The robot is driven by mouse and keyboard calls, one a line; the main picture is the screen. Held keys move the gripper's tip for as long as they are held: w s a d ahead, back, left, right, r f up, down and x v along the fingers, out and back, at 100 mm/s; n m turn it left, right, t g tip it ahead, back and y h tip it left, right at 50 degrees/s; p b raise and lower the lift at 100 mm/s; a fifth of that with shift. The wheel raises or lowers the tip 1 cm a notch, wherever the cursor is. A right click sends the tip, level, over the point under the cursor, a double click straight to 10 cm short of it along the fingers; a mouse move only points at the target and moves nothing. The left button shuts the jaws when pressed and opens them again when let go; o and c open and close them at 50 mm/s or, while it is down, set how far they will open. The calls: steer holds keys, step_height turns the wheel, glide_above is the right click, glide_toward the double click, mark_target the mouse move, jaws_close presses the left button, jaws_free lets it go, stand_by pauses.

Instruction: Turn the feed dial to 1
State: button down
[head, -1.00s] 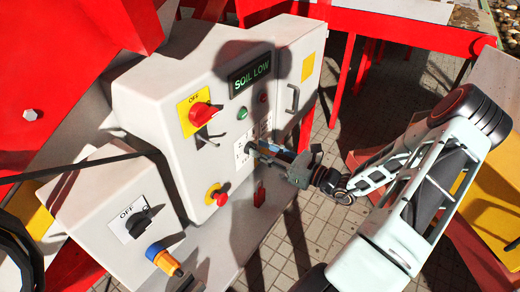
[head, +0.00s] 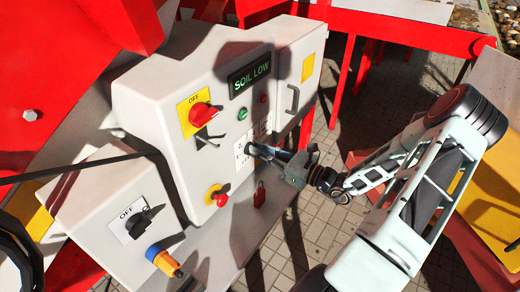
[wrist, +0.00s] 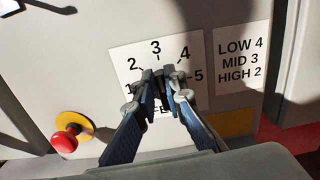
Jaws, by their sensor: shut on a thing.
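The feed dial (wrist: 159,88) sits on a white number plate marked 1 to 5 (wrist: 122,53) on the grey control panel. Only a dark part of it shows between my fingertips, and I cannot tell which number it points to. My gripper (wrist: 160,84) is shut on the dial, with a finger on each side, and the fingers cover part of the lettering below. In the head view my gripper (head: 256,150) reaches the plate (head: 242,155) from the right, and the dial is hidden there.
A display (head: 250,74) reads SOIL LOW. A card (wrist: 241,58) reads LOW 4, MID 3, HIGH 2. A red emergency button (wrist: 66,141) sits left of the dial. A red OFF switch (head: 201,113) is higher on the panel. Red machine frames stand around; paving lies below.

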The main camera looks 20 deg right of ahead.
steer(key=n+b, duration=0.2)
steer(key=n, duration=0.2)
steer(key=a+f+n+b, duration=0.1)
steer(key=n+b, duration=0.2)
steer(key=n, duration=0.2)
steer(key=s+f+n+b, duration=0.1)
steer(key=n+b, duration=0.2)
steer(key=n, duration=0.1)
steer(key=shift+a+n, duration=0.25)
steer(key=shift+n, duration=0.05)
steer(key=n+b, duration=0.2)
steer(key=b, duration=0.1)
steer(key=shift+f+n, duration=0.15)
steer(key=shift+n, duration=0.15)
steer(key=shift+n+b, duration=0.5)
steer(key=shift+b, duration=0.2)
steer(key=c, duration=2)
jaws_free()
